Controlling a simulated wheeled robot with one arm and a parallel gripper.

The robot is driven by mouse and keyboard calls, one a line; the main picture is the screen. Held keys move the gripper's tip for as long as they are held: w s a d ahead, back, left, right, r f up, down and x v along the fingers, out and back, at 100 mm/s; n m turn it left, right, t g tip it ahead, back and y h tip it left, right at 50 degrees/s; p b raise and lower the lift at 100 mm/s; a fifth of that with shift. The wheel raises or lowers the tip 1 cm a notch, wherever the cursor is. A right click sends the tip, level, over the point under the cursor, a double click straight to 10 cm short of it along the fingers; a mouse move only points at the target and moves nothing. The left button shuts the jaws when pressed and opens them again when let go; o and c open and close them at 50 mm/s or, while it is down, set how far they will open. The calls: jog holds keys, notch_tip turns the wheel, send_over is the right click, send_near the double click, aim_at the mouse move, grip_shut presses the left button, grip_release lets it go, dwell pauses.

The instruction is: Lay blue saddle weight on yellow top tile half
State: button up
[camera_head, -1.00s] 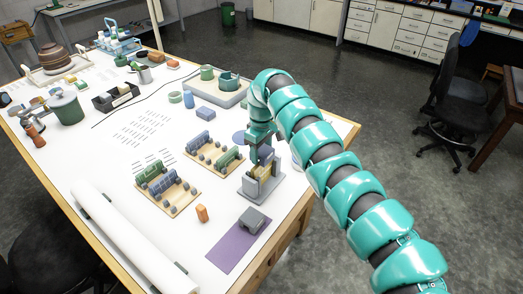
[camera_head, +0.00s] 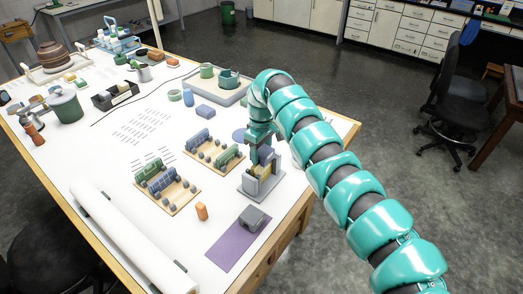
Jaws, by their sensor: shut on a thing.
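My gripper (camera_head: 262,141) points down over a grey stand (camera_head: 258,189) near the right edge of the table. It is shut on a small blue piece, which I take for the blue saddle weight (camera_head: 265,155); the jaws partly cover it. A yellow piece (camera_head: 263,171), which looks like the top tile half, sits between the stand's grey uprights just below the blue piece. I cannot tell whether the two touch.
Two wooden racks with blue and green pieces, a front one (camera_head: 166,206) and a rear one (camera_head: 213,166), stand left of the stand. An orange block (camera_head: 202,212) and a purple mat (camera_head: 226,252) with a grey block (camera_head: 253,218) lie in front. A white roll (camera_head: 125,240) lies at the left.

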jog(key=shift+f, duration=0.1)
dwell(0.3)
jog(key=shift+r, duration=2)
